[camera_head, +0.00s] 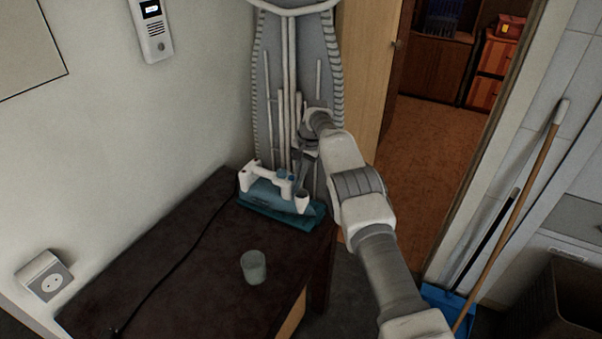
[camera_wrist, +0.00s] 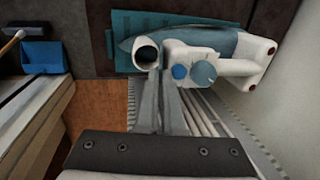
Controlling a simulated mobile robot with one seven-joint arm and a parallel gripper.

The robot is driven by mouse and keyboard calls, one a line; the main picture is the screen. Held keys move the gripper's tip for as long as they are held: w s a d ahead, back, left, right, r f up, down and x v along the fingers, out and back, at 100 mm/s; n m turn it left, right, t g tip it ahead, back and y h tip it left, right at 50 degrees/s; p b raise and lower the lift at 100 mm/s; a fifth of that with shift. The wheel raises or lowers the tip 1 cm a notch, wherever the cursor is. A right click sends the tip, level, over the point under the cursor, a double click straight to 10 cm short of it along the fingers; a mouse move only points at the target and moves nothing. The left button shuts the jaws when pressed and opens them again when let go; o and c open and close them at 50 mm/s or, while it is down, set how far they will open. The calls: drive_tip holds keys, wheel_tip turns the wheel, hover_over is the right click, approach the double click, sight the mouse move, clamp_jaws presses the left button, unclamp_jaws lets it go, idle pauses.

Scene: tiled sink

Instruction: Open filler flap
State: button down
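A blue and white steam iron (camera_head: 262,188) rests on a teal pad (camera_head: 300,222) at the far end of the dark table. The opening is dark inside; I cannot make out a separate filler flap. My gripper (camera_head: 301,178) is over the right end of the iron. In the wrist view my gripper (camera_wrist: 161,72) has its fingertips together, right beside the round opening and apparently empty. I cannot tell whether they touch the iron.
The brown table (camera_head: 190,265) carries a small grey-green cup (camera_head: 254,267) and a black cord. An ironing board (camera_head: 270,75) leans upright behind the iron. A wooden door (camera_head: 368,60) and doorway are to its right. A blue dustpan (camera_head: 447,302) and broom stand right.

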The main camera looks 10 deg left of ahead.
idle(0.4)
drive_tip(key=c, duration=1)
unclamp_jaws()
drive_tip(key=shift+c, duration=0.2)
drive_tip(key=shift+r, duration=0.1)
drive_tip(key=s+d+r+p, duration=0.1)
drive_tip(key=d+r, duration=0.2)
drive_tip(key=r, duration=1.4)
drive_tip(key=shift+p, duration=0.4)
